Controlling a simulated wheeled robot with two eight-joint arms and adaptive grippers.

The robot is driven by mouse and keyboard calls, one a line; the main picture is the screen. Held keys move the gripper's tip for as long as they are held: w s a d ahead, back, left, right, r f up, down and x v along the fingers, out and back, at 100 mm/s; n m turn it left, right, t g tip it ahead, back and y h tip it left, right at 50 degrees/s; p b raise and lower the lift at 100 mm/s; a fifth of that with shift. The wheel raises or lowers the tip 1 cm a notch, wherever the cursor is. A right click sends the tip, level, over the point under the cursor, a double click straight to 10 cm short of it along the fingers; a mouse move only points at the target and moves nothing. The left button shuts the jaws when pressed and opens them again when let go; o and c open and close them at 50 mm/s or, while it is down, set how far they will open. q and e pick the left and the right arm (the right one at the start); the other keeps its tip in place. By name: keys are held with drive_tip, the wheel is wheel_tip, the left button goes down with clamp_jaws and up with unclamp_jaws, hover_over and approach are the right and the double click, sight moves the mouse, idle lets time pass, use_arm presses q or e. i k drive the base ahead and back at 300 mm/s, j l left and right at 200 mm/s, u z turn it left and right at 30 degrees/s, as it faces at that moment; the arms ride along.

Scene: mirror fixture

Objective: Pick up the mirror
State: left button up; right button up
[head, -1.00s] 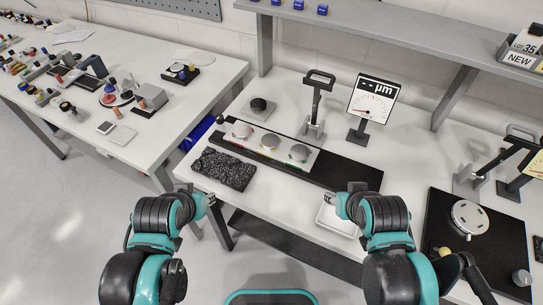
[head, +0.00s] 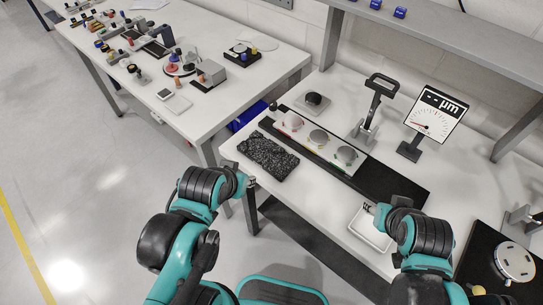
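Three round silvery discs sit in a row on a pale plate on the right-hand table: one by a red mark (head: 292,122), one by a yellow mark (head: 318,137), one by a green mark (head: 346,155). They look mirror-like, but I cannot tell which is the mirror. My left gripper (head: 249,183) is at the table's front edge, in front of a black foam-like pad (head: 268,157) and apart from the discs. My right gripper (head: 370,208) is over the rim of a white tray (head: 364,234). Both grippers are too small to read as open or shut.
A dial gauge display (head: 437,111) and a black-handled stand (head: 376,97) rise behind the plate. A dark base with a round disc (head: 514,262) is at the right. A shelf (head: 440,35) overhangs the back. A second table (head: 213,112) with small parts is at the left.

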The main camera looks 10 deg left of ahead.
sight(317, 137)
drive_tip(key=i+j+z, duration=0.1)
drive_tip(key=z, duration=0.35)
drive_tip(key=j+z, duration=0.2)
drive_tip(key=z, duration=0.25)
drive_tip(key=i+j+z, duration=0.1)
drive_tip(key=z, duration=0.35)
drive_tip(key=j, duration=0.1)
